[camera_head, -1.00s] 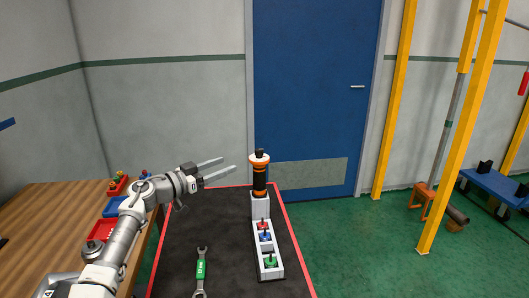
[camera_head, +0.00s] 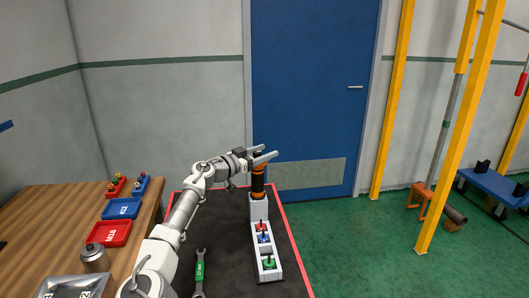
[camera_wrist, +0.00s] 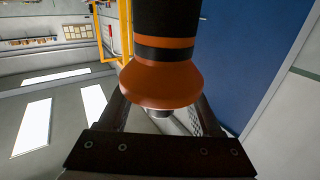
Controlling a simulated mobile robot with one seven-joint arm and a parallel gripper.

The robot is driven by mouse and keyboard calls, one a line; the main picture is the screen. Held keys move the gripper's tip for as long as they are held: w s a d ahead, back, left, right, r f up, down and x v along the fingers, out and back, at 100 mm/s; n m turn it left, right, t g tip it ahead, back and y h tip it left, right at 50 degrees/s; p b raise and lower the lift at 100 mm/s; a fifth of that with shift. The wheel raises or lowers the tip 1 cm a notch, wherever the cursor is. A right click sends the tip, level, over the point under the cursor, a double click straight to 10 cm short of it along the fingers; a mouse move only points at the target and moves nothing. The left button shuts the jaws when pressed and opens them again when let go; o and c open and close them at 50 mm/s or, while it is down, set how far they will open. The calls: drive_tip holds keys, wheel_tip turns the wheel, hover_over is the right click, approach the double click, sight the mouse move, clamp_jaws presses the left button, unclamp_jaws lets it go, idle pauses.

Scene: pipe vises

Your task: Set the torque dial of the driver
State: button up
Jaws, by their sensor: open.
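The driver (camera_head: 258,181) is orange and black and stands upright in a light grey holder (camera_head: 259,209) on the dark mat. My gripper (camera_head: 268,151) is level with the driver's top, its fingers pointing right, and partly hides the top end. In the wrist view the driver's black and orange body (camera_wrist: 165,50) widens into an orange flared collar (camera_wrist: 160,85), with a small dark end piece (camera_wrist: 160,112) beyond it. The open fingers (camera_wrist: 160,115) lie on either side of this end, and contact cannot be told. No dial markings are readable.
Red, blue and green pieces sit in the grey rack (camera_head: 278,271) in front of the driver. A green-handled wrench (camera_head: 200,272) lies on the black mat (camera_head: 225,235). Red and blue trays, a metal canister (camera_head: 95,258) and a metal bin (camera_head: 75,288) are on the wooden table.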

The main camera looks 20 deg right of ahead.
drive_tip(key=shift+d, duration=0.1)
clamp_jaws()
idle(0.3)
